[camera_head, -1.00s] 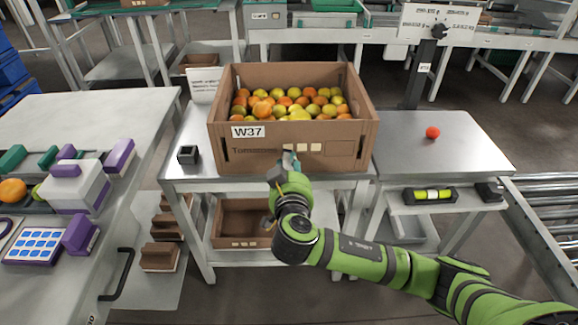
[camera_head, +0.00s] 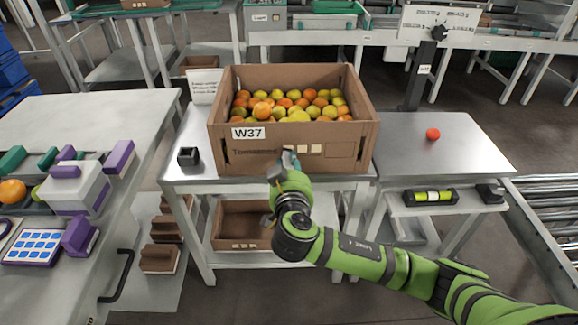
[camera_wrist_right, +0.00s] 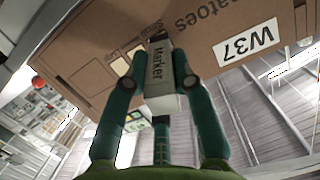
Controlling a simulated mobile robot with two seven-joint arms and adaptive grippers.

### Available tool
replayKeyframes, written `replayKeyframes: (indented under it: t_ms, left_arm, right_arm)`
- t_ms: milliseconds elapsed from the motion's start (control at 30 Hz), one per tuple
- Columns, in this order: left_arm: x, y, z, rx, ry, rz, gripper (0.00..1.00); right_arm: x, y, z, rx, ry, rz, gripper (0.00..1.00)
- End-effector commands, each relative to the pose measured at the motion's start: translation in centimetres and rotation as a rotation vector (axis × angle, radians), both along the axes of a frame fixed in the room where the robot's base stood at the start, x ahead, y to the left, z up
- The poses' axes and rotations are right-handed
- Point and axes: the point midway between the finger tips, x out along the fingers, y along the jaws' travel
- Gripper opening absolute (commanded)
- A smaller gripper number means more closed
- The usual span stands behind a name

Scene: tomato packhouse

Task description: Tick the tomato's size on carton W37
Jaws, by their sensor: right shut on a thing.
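Carton W37 (camera_head: 228,152) is an open brown box of red, orange and yellow tomatoes on a metal table. Its front has a row of pale squares (camera_head: 316,149); they also show partly in the wrist view (camera_wrist_right: 120,66). My right gripper (camera_head: 288,161) is at the carton's front, just below these squares. In the wrist view its green fingers (camera_wrist_right: 158,82) are shut on a pale marker (camera_wrist_right: 157,62) pointed at the carton face. I cannot tell whether the tip touches; it is hidden. A single red tomato (camera_head: 432,134) lies on the right table. My left gripper is out of view.
A small black holder (camera_head: 188,156) stands left of the carton, with a white sign (camera_head: 205,84) behind. A level-like tool (camera_head: 431,196) lies on the shelf below the right table (camera_head: 470,150). A purple-trimmed machine (camera_head: 75,187) stands at left.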

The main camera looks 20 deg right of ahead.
Motion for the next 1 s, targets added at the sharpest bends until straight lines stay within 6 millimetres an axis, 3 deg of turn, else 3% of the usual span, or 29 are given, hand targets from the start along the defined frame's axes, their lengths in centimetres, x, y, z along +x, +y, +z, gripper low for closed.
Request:
replayKeyframes:
  t_ms: [1000]
  left_arm:
    - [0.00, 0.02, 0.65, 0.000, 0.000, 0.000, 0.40]
  right_arm:
    - [-0.07, -0.81, 0.73, 0.001, 0.000, -0.001, 0.00]
